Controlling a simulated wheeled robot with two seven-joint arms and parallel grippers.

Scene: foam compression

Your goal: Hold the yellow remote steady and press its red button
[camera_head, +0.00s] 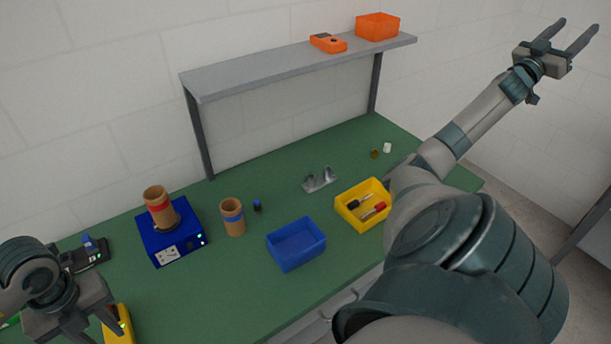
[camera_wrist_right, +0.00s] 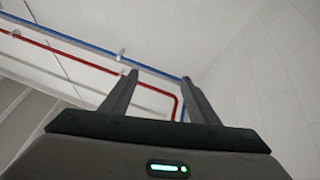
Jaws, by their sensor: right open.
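A yellow device (camera_head: 119,329), which looks like the remote, lies at the bottom left of the head view, partly hidden and cut by the frame edge. A small green light shows on it; I cannot make out a red button. My left gripper (camera_head: 92,326) is right beside it, pointing down, its fingertips partly hidden. I cannot tell whether it grips the device. My right gripper (camera_head: 578,26) is raised high at the upper right, far from the device. It is open and empty, and also shows in the right wrist view (camera_wrist_right: 160,80).
On the green bench (camera_head: 285,180) stand a blue box with a meter (camera_head: 176,238), brown cylinders (camera_head: 232,217), a blue bin (camera_head: 297,245) and a yellow bin (camera_head: 350,214) with tools. A grey shelf (camera_head: 280,70) holds an orange device (camera_head: 328,43) and an orange bin (camera_head: 378,27).

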